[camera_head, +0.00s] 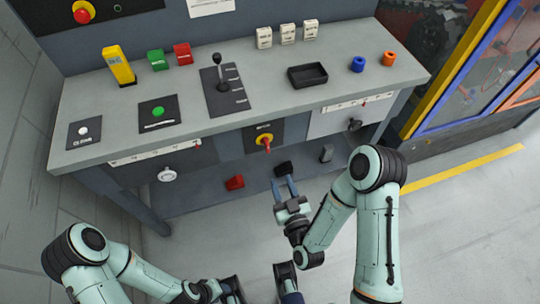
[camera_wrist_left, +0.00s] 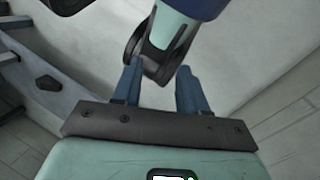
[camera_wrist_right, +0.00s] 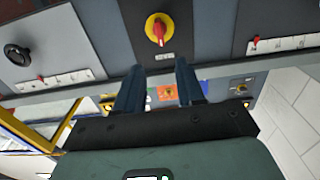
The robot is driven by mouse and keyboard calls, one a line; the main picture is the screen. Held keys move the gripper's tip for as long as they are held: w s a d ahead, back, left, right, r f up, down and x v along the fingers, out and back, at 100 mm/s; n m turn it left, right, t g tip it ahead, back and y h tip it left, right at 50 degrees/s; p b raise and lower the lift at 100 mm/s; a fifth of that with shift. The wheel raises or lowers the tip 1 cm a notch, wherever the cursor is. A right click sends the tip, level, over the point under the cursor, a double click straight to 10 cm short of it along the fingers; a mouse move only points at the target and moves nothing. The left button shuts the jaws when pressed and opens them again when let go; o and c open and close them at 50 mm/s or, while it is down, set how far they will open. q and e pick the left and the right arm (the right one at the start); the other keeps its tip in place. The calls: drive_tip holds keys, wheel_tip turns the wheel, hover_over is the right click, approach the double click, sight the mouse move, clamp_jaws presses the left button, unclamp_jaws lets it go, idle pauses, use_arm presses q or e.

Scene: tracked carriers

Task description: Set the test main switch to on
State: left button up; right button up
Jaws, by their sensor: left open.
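A rotary main switch (camera_head: 265,140) with a red handle on a round yellow plate sits on a dark panel in the bench's front. It also shows at the top of the right wrist view (camera_wrist_right: 158,28), where its handle stands roughly along the picture's vertical. Its label is too small to read. My right gripper (camera_head: 284,181) is open and empty, below and slightly right of the switch in the head view, apart from it. In the right wrist view its fingers (camera_wrist_right: 158,88) point toward the switch's panel. My left gripper (camera_wrist_left: 158,88) is open and empty, low and away from the bench.
The bench (camera_head: 300,108) carries a lever plate (camera_head: 224,90), a green button plate (camera_head: 158,112), a black tray (camera_head: 307,75) and coloured blocks. A black knob (camera_head: 354,125) and a white dial (camera_head: 167,174) flank the switch. Pedals, one red (camera_head: 235,183), lie below.

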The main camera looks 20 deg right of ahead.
use_arm(q)
drive_tip(key=w+a+f+t+y+b, duration=0.25)
drive_tip(key=w+a+f+b, duration=0.25)
drive_tip(key=w+f+b, duration=0.3)
use_arm(e)
drive_tip(key=p, duration=0.1)
approach(268, 149)
drive_tip(key=w+b, duration=0.3)
drive_tip(key=w, duration=0.4)
drive_tip(key=shift+w, duration=0.25)
drive_tip(key=shift+w+a, duration=0.1)
drive_tip(key=shift+w, duration=0.35)
use_arm(q)
drive_tip(key=s+a+f+n+g+h, duration=0.1)
drive_tip(key=s+f+g, duration=0.2)
drive_tip(key=s+f, duration=0.3)
drive_tip(key=shift+s+f, duration=0.3)
drive_tip(key=shift+s, duration=0.4)
use_arm(e)
clamp_jaws()
